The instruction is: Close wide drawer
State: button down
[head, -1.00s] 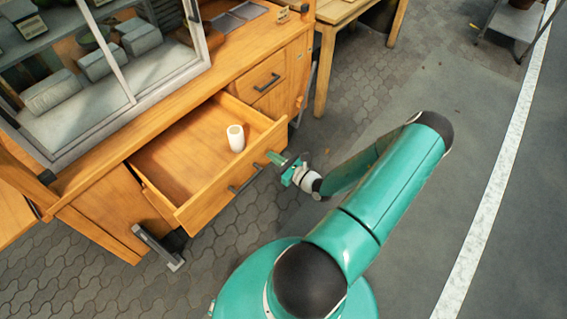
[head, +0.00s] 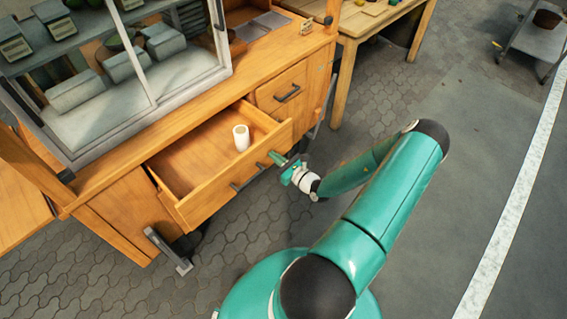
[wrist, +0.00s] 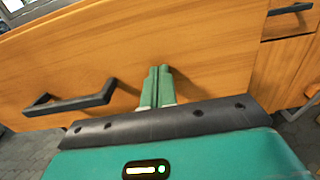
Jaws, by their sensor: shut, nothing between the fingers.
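The wide drawer (head: 190,207) of the wooden cabinet is partly open, with its inside showing in the head view. A white cylindrical cup (head: 241,138) stands upright in it. Its dark bar handle (head: 248,178) is on the front panel and also shows at left in the wrist view (wrist: 70,104). My gripper (head: 272,156) is at the drawer front, right of the handle. In the wrist view its two green fingers (wrist: 155,75) are together, empty, pointing at the bare wood panel. They look in contact with it or very close.
A smaller closed drawer (head: 283,88) is right of the wide one. A glass display case (head: 140,70) stands on the cabinet top. A wooden table (head: 380,22) stands behind at right. A metal foot (head: 168,250) juts out below the cabinet's left side.

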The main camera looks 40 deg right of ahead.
jog(key=w, duration=2)
jog(key=shift+w+a, duration=0.2)
jog(key=shift+a, duration=0.1)
jog(key=shift+w+r, duration=0.15)
jog(key=shift+w, duration=0.2)
jog(key=shift+w+r, duration=0.1)
jog(key=shift+w, duration=0.05)
